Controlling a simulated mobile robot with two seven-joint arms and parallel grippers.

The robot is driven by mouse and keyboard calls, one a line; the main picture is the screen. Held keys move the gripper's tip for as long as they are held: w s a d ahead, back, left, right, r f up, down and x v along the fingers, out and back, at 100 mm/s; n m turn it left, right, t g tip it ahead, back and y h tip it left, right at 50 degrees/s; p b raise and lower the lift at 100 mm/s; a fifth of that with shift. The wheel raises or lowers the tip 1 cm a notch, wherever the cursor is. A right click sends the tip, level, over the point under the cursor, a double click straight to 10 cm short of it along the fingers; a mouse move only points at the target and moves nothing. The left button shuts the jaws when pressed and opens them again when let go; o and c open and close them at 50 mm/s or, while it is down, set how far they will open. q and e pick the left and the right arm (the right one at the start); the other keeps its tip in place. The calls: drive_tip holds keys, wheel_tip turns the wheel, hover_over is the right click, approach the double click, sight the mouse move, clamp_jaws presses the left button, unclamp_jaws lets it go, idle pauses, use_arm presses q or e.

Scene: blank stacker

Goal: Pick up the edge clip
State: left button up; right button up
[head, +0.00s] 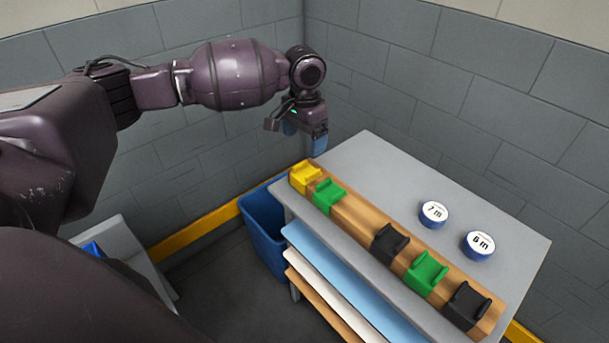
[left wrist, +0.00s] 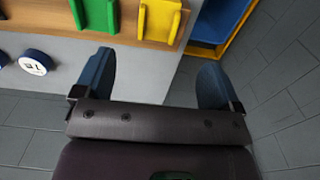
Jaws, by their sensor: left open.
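Several edge clips sit in a row on a wooden rail (head: 357,217) along the table's front edge. A yellow clip (head: 305,176) is at the far left end, with a green clip (head: 328,195) beside it. Further right are a black clip (head: 390,242), another green clip (head: 427,272) and another black clip (head: 468,304). My left gripper (head: 305,138) is open and empty, above and behind the yellow clip. In the left wrist view its blue fingers (left wrist: 153,82) are apart over the tabletop, with the yellow clip (left wrist: 160,20) and green clip (left wrist: 97,14) ahead. My right gripper is not in view.
Two round tape rolls, marked 7 m (head: 434,214) and 6 m (head: 478,245), stand on the grey table (head: 365,160). Coloured sheets (head: 340,280) lie on shelves below. A blue bin (head: 264,230) stands left of the table. Block walls close off the back.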

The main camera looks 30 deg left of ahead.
use_arm(q)
hover_over(304, 175)
drive_tip(key=f, duration=0.4)
drive_tip(key=shift+w+a+f+b, duration=0.1)
drive_tip(key=shift+w+f+b, duration=0.1)
drive_tip(key=shift+f+b, duration=0.1)
drive_tip(key=shift+s+f+b, duration=0.2)
drive_tip(key=shift+f+b, duration=0.3)
drive_tip(key=shift+f, duration=2.05)
drive_tip(key=shift+r, duration=0.1)
drive_tip(key=c, duration=1)
